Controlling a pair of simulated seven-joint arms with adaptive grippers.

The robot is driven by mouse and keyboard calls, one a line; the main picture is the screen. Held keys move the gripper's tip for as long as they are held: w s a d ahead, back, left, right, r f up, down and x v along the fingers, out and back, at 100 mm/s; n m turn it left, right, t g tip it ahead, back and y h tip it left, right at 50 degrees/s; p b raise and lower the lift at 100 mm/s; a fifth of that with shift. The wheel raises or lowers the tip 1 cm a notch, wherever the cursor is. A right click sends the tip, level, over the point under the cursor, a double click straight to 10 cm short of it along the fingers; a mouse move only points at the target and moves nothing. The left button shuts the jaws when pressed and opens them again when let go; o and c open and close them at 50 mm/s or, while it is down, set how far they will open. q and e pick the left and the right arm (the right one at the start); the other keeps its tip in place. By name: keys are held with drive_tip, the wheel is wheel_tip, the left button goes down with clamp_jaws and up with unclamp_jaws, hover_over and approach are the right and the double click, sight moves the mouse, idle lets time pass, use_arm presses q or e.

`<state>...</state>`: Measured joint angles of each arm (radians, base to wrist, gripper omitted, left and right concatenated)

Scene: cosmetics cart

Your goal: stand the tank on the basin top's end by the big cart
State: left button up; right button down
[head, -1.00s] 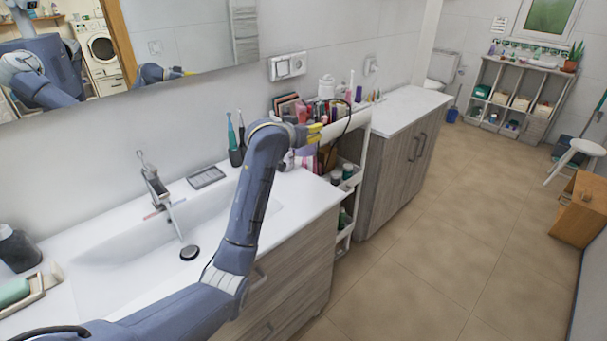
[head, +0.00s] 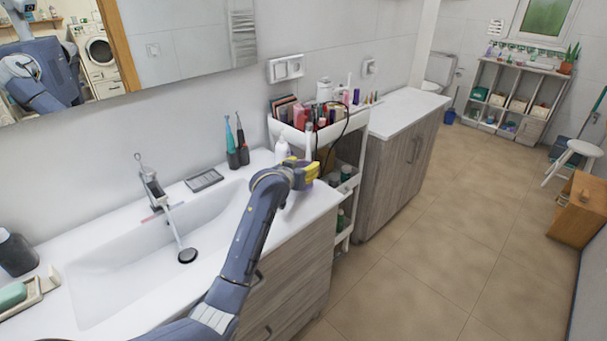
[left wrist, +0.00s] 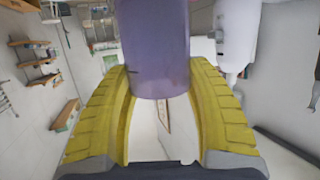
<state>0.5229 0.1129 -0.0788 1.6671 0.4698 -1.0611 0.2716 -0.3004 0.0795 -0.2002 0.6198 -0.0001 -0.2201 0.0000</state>
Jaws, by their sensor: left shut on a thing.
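The tank is a purple cylinder (left wrist: 155,45) in the left wrist view, between the two yellow fingers of my left gripper (left wrist: 160,120). The gripper is shut on it. In the head view my left gripper (head: 305,173) is over the cart-side end of the white basin top (head: 312,203), and the tank is mostly hidden by the gripper there. I cannot tell whether the tank's bottom touches the top. The big cart (head: 352,128), white with shelves, stands just past that end. My right gripper is not in view.
A white bottle (head: 281,150) stands on the basin top close behind my gripper. Dark toothbrush holders (head: 238,157) and a grey soap tray (head: 204,180) are further left. The faucet (head: 152,185) rises behind the basin. The cart's top tray is crowded with cosmetics.

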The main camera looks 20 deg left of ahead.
use_arm(q)
drive_tip(key=shift+f, duration=1.25)
drive_tip(key=shift+f, duration=0.15)
drive_tip(key=o, duration=1.5)
drive_tip(key=v, duration=1.2)
